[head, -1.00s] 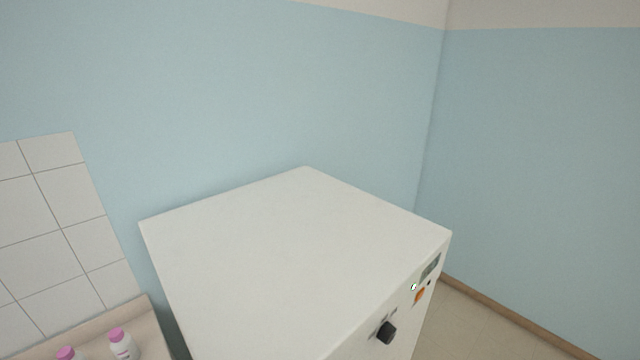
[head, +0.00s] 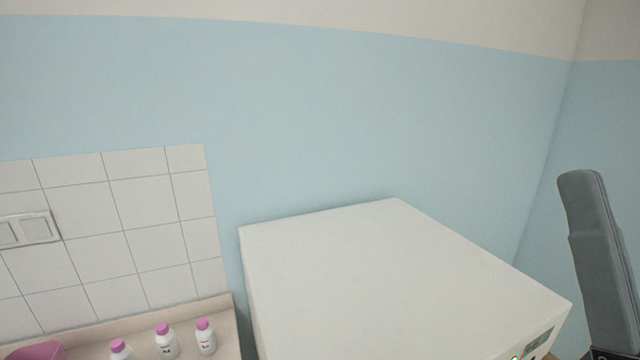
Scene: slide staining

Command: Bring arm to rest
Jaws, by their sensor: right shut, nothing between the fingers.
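My right gripper (head: 580,182) stands at the right edge of the head view, grey, with its tip pointing up. Its fingers are together and hold nothing. It shows in front of the blue wall, to the right of the white cabinet (head: 400,275), and appears apart from it. The rest of that arm is cut off by the frame edge. My left gripper is not in view.
Several white bottles with pink caps (head: 166,342) stand on a beige counter (head: 222,312) at the lower left, beside a pink container (head: 36,351). White tiles with a wall switch (head: 28,230) are behind. The cabinet top is bare.

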